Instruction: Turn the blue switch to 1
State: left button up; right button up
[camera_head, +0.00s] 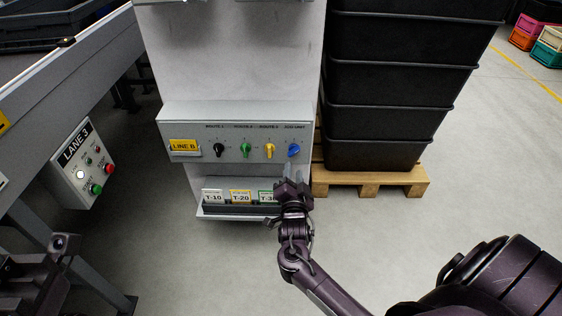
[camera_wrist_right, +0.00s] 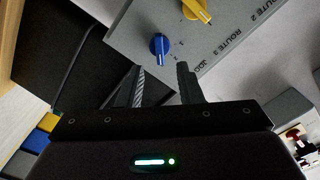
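The blue switch (camera_head: 293,150) is the rightmost of a row of rotary knobs on the grey LINE B panel (camera_head: 225,115). It also shows in the right wrist view (camera_wrist_right: 159,45), just beyond the fingertips. Its scale marks are too small to read. My right gripper (camera_head: 291,170) is just below the blue switch in the head view. Its two fingers (camera_wrist_right: 160,82) stand apart with nothing between them, and they do not appear to touch the switch. Part of my left arm (camera_head: 30,275) shows at the lower left; its fingers cannot be made out.
Yellow (camera_head: 269,151), green (camera_head: 245,151) and black (camera_head: 219,150) knobs sit left of the blue switch. A shelf with tags (camera_head: 240,209) lies below the panel. Black crates (camera_head: 385,120) on a pallet (camera_head: 370,179) stand right. A LANE 3 box (camera_head: 82,165) is at left.

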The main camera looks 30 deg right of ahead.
aim_at(294, 154)
jog(key=b+x, duration=0.2)
jog(key=x, duration=0.5)
jog(key=shift+c, duration=0.3)
grip_shut()
